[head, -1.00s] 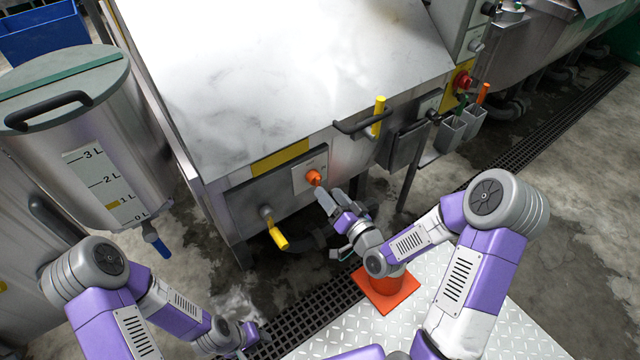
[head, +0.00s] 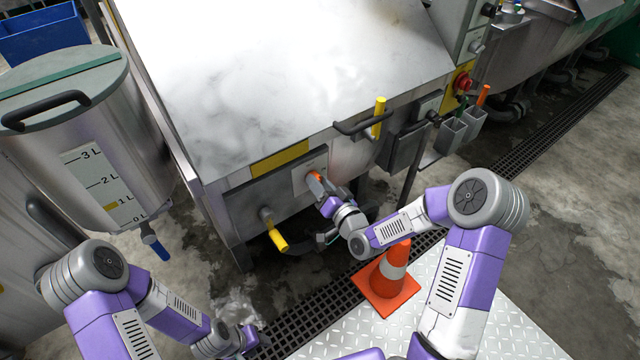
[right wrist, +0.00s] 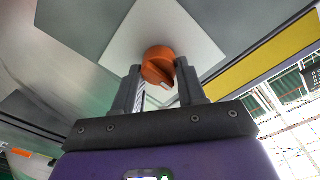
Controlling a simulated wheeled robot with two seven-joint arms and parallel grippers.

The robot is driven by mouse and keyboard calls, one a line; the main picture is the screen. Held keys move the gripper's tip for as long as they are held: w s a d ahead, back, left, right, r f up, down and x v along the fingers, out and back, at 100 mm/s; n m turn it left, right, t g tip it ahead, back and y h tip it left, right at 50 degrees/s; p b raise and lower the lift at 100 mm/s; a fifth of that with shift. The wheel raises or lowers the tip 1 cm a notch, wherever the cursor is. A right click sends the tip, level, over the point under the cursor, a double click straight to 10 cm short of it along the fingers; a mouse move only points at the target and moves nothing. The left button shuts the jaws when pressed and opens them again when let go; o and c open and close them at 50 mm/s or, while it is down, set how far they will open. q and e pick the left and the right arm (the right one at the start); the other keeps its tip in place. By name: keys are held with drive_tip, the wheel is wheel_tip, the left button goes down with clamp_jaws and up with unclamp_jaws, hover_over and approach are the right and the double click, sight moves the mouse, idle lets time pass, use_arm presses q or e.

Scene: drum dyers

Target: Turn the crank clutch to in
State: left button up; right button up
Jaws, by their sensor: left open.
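The crank clutch appears to be the orange knob (head: 315,176) on a pale square plate on the machine's front panel. In the right wrist view, the knob (right wrist: 158,66) shows a raised grip with a pale mark at its lower right end. My right gripper (head: 318,183) is at the knob. In the right wrist view, its fingers (right wrist: 160,88) stand on either side of the knob's lower part. I cannot tell whether they press on it. My left gripper (head: 258,338) is open and low at the bottom of the head view, away from the panel.
A yellow-handled valve (head: 278,239) sticks out left of the knob. A yellow upright handle (head: 379,117) stands above right. An orange traffic cone (head: 388,283) stands below my right arm. A steel drum (head: 100,150) is at left.

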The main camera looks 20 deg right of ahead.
drive_tip(key=shift+c, duration=1.2)
drive_tip(key=shift+m, duration=0.3)
drive_tip(key=m+p, duration=0.1)
drive_tip(key=m, duration=0.7)
drive_tip(key=m+p, duration=0.2)
drive_tip(key=m, duration=0.6)
drive_tip(key=shift+d+f+m+g+y, duration=0.1)
drive_tip(key=shift+f+m+g+y, duration=0.1)
drive_tip(key=shift+m+g+y, duration=0.15)
drive_tip(key=o, duration=1.1)
drive_tip(key=shift+c, duration=0.2)
